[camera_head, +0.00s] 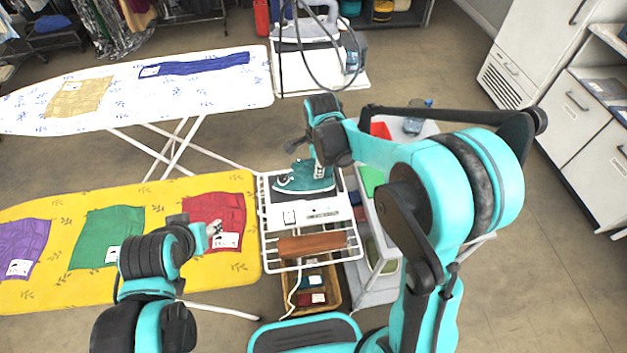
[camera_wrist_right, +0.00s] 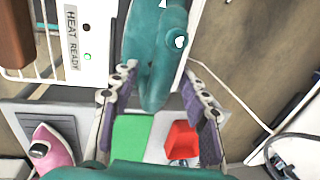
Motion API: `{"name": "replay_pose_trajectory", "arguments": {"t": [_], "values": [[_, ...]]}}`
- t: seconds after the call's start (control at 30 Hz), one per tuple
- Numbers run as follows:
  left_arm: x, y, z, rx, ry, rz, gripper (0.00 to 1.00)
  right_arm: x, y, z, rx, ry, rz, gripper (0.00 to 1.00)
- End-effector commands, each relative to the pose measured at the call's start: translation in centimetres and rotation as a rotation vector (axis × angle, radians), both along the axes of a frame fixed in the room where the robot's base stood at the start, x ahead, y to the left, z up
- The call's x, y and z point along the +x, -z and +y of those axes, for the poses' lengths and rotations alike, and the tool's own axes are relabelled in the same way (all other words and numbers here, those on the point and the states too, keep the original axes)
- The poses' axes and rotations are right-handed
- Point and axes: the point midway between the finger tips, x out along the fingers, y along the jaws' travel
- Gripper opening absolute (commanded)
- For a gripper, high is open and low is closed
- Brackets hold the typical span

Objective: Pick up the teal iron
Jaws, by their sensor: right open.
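The teal iron (camera_head: 303,179) rests on a white station with a wire rack (camera_head: 268,228) in the middle of the head view. In the right wrist view the iron (camera_wrist_right: 150,75) lies at the top centre, partly between the fingertips. My right gripper (camera_wrist_right: 159,75) is open, one finger on each side of the iron's near end. In the head view my right wrist is above the iron's right end and hides part of it. My left gripper (camera_head: 214,230) is over the red cloth on the yellow board, small and partly hidden by its arm.
A yellow ironing board (camera_head: 60,287) with folded cloths lies left, and a white board (camera_head: 215,97) behind it. A brown block (camera_head: 312,244) sits on the rack's front. The right wrist view shows a pink iron (camera_wrist_right: 55,145) and a red container (camera_wrist_right: 182,142). A basket (camera_head: 333,290) is below.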

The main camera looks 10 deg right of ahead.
Motion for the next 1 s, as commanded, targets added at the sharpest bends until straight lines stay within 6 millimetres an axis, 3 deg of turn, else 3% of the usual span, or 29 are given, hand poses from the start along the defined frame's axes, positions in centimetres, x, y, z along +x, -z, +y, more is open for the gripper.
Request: {"name": "replay_pose_trajectory", "arguments": {"t": [0.17, 0.33, 0.77, 1.0], "values": [[0.0, -0.1, 0.0, 0.0, 0.0, 0.0, 0.47, 0.0, -0.1, 0.0, 0.0, 0.0, 0.0, 0.45], [0.0, -0.1, 0.0, 0.0, 0.0, 0.0, 0.47, 0.0, -0.1, 0.0, 0.0, 0.0, 0.0, 0.0], [0.0, -0.3, 0.0, 0.0, 0.0, 0.0, 0.47, 0.0, -0.4, 0.0, 0.0, 0.0, -0.001, 0.0], [0.0, -1.6, 0.0, 0.0, 0.0, 0.0, 0.47, 0.0, -3.0, 0.0, 0.0, 0.0, 0.0, 0.0]]}}
